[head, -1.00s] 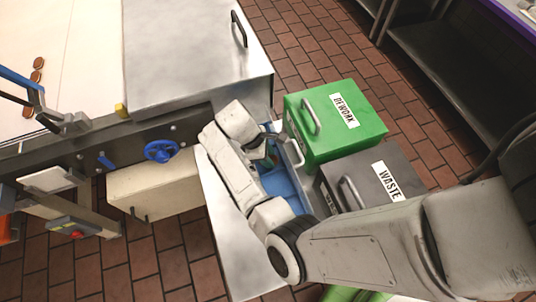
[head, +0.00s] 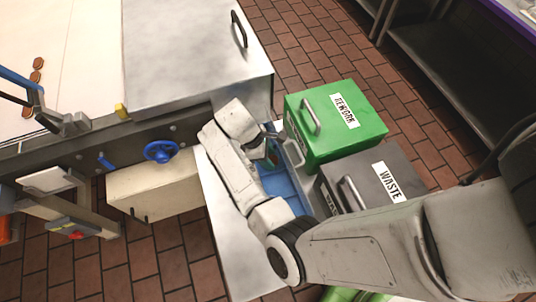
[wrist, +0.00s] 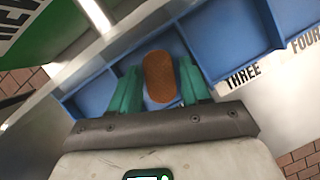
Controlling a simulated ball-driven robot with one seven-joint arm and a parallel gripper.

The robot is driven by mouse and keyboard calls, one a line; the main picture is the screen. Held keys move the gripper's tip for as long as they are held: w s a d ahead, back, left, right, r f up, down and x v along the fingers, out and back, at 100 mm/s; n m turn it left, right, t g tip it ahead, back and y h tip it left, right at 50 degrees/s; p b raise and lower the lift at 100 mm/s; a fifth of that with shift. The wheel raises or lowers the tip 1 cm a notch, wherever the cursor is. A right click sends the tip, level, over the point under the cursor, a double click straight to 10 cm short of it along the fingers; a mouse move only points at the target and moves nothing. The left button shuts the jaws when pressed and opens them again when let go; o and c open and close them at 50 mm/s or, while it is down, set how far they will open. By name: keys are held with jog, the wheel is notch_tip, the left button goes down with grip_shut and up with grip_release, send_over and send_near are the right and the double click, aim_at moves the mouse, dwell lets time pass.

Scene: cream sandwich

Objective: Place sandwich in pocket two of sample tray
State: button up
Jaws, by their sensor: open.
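The sandwich, a brown oval biscuit (wrist: 159,77), lies in a pocket of the blue sample tray (wrist: 189,49) in the wrist view. This pocket is the one to the left of the pocket labelled THREE; its own label is hidden behind my gripper. My gripper (wrist: 158,88) is open, with one green finger on each side of the sandwich. I cannot tell whether the fingers touch it. In the head view the tray (head: 284,188) is partly hidden by my arm, and my gripper (head: 270,153) is over its far part.
A green REWORK bin (head: 345,140) and a grey WASTE bin (head: 365,185) stand close to the right of the tray. A conveyor (head: 80,60) with several brown biscuits is at the upper left. A steel surface (head: 225,235) lies left of the tray.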

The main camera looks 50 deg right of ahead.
jog(key=v, duration=1.2)
jog(key=shift+b, duration=0.4)
jog(key=shift+s, duration=0.15)
